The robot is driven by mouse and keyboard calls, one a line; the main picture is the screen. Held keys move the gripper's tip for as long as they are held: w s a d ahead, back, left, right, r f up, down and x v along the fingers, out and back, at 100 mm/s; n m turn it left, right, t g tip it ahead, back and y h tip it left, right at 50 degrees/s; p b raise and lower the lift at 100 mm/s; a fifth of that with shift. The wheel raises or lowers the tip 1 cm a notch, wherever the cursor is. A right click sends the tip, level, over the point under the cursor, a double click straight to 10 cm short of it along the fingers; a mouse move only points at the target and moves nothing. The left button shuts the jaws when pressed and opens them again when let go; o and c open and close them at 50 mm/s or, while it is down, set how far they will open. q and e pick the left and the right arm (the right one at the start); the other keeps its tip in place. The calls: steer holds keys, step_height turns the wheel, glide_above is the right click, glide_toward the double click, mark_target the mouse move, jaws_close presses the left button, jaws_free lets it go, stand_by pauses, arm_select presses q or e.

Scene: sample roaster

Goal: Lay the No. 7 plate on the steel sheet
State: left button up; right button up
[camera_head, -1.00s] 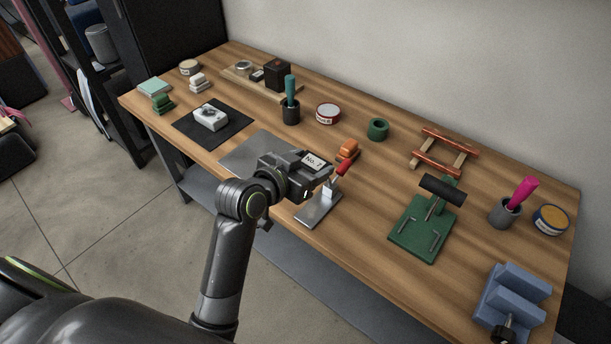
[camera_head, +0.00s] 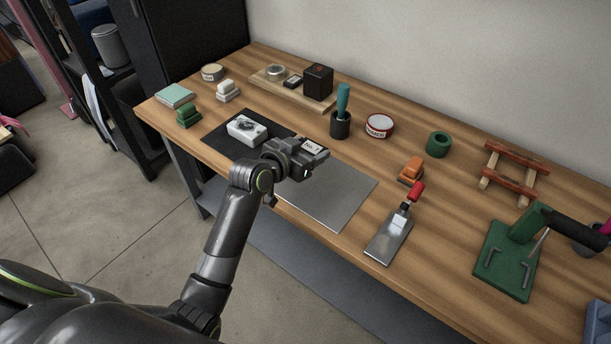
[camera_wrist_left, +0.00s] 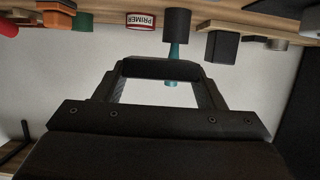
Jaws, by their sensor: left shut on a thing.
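The No. 7 plate (camera_head: 313,147), a small piece with a white "No. 7" label, is in the jaws of my left gripper (camera_head: 306,156). The gripper is shut on it and hides part of it. In the head view, gripper and plate appear over the far left part of the steel sheet (camera_head: 335,200), beside the black mat. They look raised above the bench; the exact height is unclear. The sheet is flat, grey and bare where visible. The left wrist view shows the gripper (camera_wrist_left: 160,85) with a dark bar across its fingers. My right gripper is not in view.
A metal plate with a red-handled clamp (camera_head: 390,240) lies right of the sheet. The black mat (camera_head: 215,140) bears a white block (camera_head: 246,129). Behind stand a dark cup (camera_head: 340,125) with a teal handle and a primer tin (camera_head: 379,126). A green stand (camera_head: 508,262) is at right.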

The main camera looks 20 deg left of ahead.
arm_select(q)
glide_above(308, 181)
step_height(308, 181, down, 5)
steer(key=shift+d+r+b, duration=0.1)
steer(key=shift+r+b, duration=0.1)
steer(key=shift+b, duration=0.15)
steer(key=shift+f, duration=0.25)
step_height(308, 181, down, 3)
steer(key=shift+f+b, duration=0.1)
steer(key=shift+b, duration=0.25)
steer(key=shift+f, duration=0.4)
steer(key=o, duration=1.1)
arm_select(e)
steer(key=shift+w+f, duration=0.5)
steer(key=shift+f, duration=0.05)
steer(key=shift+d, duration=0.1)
